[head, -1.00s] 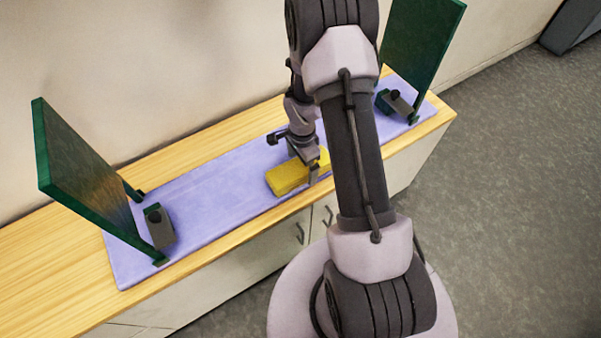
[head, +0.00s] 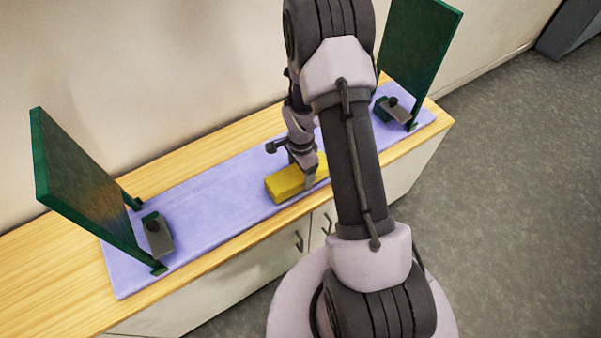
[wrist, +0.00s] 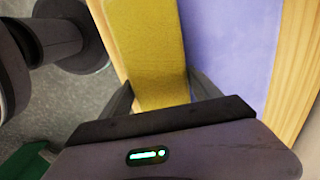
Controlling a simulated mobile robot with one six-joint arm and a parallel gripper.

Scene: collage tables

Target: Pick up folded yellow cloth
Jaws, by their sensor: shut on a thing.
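The folded yellow cloth (head: 286,185) is a thick rectangular block near the front edge of the purple mat in the head view. My gripper (head: 306,172) is at its right part, with a finger down along its near side. In the wrist view the cloth (wrist: 150,60) runs up from between the two fingers, and my gripper (wrist: 162,92) is shut on it, one finger on each side. The arm hides part of the cloth's right end in the head view. I cannot tell whether the cloth is clear of the mat.
The purple mat (head: 205,205) lies on a wooden counter (head: 40,262) against the wall. Green upright panels stand at the left (head: 85,185) and right (head: 418,50), each with a small grey clamp-like block beside it. The mat's left middle is bare.

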